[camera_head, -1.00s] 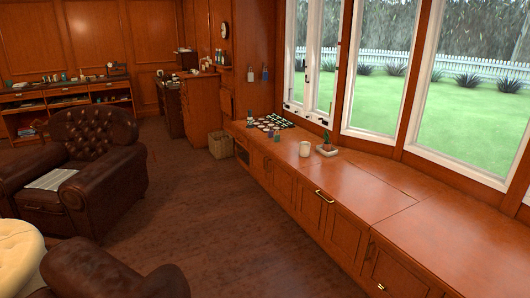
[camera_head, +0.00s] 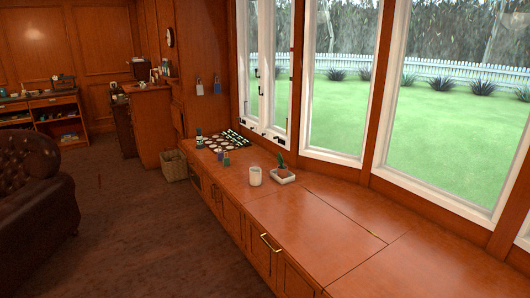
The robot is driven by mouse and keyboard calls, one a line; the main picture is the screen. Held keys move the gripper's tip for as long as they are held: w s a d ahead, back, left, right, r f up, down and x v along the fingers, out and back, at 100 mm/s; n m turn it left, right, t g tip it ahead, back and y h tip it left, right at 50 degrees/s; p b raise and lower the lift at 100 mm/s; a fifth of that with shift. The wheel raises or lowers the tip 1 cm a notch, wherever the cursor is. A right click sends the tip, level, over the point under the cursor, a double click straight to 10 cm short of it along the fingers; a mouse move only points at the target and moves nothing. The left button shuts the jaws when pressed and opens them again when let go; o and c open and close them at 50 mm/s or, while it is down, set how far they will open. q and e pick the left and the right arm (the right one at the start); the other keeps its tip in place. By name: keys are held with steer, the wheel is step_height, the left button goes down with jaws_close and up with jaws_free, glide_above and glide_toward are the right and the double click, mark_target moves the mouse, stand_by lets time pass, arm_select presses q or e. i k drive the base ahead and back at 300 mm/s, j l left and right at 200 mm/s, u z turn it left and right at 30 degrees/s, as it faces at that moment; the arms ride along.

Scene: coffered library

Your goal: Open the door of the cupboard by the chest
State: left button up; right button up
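A long low wooden window bench runs along the right under the windows, with panelled cupboard doors in its front face. One section with a brass handle (camera_head: 270,243) at its upper front edge may be the chest, its top (camera_head: 305,215) marked off by seams. Cupboard doors (camera_head: 229,215) sit in the front to the left of the handle, and another panel (camera_head: 296,278) sits below and right of it. The doors in view look shut. I cannot tell which door is the one by the chest. Neither of my grippers shows in this view.
On the bench top stand a white candle (camera_head: 255,177), a potted cactus on a tray (camera_head: 283,177), and small bottles and discs (camera_head: 214,145). A wicker basket (camera_head: 174,165) stands at the bench's far end. A leather armchair (camera_head: 32,190) is at left. The floor (camera_head: 150,235) between is clear.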

mark_target(232, 216)
steer(key=i+j+u, duration=0.1)
steer(key=i+u, duration=0.25)
steer(key=i, duration=0.25)
steer(key=i+u, duration=0.4)
steer(key=i, duration=0.15)
steer(key=i+l+u, duration=0.35)
steer(key=i, duration=0.25)
